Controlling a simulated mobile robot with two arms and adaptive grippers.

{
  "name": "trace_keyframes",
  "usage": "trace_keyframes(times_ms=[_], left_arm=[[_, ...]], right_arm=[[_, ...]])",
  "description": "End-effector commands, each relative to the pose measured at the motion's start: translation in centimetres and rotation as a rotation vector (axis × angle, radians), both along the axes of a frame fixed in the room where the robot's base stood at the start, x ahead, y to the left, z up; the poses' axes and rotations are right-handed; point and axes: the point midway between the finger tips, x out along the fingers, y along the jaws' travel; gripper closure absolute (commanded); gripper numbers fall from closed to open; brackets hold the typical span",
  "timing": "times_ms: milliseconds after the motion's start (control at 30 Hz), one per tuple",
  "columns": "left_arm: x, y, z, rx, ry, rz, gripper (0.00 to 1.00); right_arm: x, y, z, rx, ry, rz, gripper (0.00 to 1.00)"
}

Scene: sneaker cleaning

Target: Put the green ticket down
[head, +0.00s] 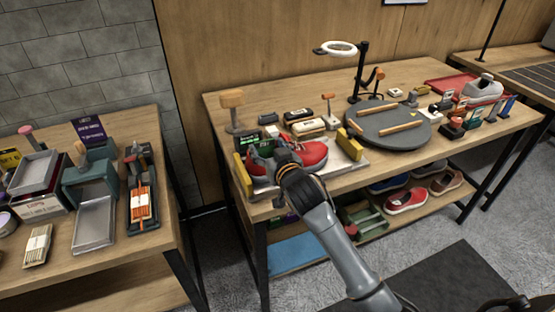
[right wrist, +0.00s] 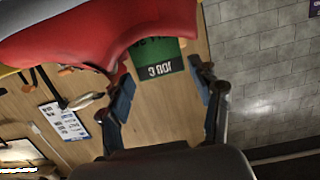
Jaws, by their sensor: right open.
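The green ticket (right wrist: 160,52), with a dark strip of lettering, shows in the right wrist view against the wooden tabletop. It lies between and just beyond the spread fingertips of my right gripper (right wrist: 165,80), with no finger seen closed on it. In the head view my right gripper (head: 272,157) is over the left end of the middle table, beside the red sneaker (head: 313,154). It hides part of the sneaker and of the things behind it. The sneaker also fills the upper left of the right wrist view (right wrist: 75,38). My left gripper does not show.
The sneaker sits on a pale tray between yellow blocks (head: 349,144). A grey round turntable (head: 385,135) is to the right. A left table holds metal trays (head: 94,224). More shoes (head: 405,201) lie on the lower shelf.

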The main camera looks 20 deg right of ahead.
Motion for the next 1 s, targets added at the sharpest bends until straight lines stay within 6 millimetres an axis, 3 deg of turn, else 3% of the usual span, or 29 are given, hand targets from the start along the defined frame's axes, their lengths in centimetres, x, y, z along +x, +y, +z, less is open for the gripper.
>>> trace_keyframes(times_ms=[200, 400, 600, 1000], left_arm=[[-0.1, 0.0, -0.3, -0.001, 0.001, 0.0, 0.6], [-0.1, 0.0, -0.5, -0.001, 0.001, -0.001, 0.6], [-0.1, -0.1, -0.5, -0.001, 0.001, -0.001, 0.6], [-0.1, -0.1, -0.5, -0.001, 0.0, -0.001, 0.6]], right_arm=[[-4.6, -0.1, 0.8, 0.0, -0.001, 0.0, 0.36], [-7.5, -0.2, 1.4, 0.0, 0.001, -0.001, 0.36], [-8.5, -0.2, 1.7, 0.0, -0.001, -0.001, 0.36], [-8.5, -0.2, 1.7, 0.0, 0.0, -0.001, 0.36]])
